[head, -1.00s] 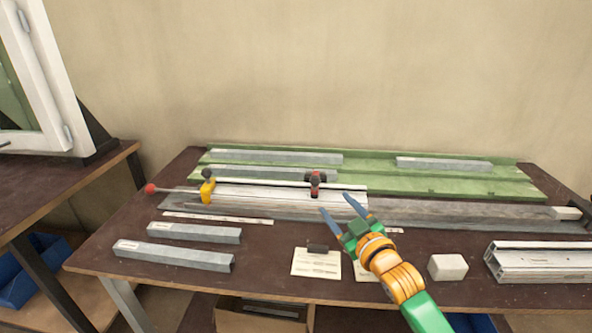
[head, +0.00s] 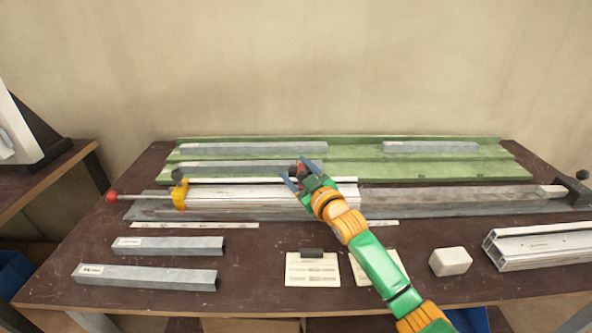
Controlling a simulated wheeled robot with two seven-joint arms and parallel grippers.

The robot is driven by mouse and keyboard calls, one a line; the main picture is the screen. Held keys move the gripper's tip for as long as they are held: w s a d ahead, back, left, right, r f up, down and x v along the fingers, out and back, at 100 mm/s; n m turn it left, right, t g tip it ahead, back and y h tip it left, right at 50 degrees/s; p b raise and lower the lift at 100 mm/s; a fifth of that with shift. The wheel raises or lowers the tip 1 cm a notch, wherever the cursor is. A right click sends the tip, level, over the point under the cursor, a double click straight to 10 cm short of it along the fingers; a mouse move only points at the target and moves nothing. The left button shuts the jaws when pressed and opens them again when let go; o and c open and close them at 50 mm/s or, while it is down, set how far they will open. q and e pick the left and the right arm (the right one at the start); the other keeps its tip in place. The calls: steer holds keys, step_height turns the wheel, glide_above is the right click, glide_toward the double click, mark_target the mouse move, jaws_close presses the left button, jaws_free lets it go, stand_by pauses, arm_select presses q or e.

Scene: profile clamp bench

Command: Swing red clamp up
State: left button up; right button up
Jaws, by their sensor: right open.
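The red clamp (head: 299,168) sits at the back edge of the white profile (head: 240,196) on the bench, partly hidden by my right gripper. My right gripper (head: 288,178) is open, with its blue fingers at the clamp, one on each side as far as I can see. I cannot tell whether the fingers touch it. A yellow clamp (head: 179,192) with a dark knob stands at the left end of the profile. My left gripper is not in view.
A green rack (head: 350,168) with several grey bars lies behind the profile. Two grey bars (head: 168,246) lie at the front left. A white block (head: 450,261), a white profile piece (head: 540,245) and cards (head: 313,269) lie in front. A red-tipped rod (head: 111,197) sticks out left.

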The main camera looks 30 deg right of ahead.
steer(key=shift+r, duration=0.1)
steer(key=shift+c, duration=0.4)
jaws_close()
stand_by(1.0)
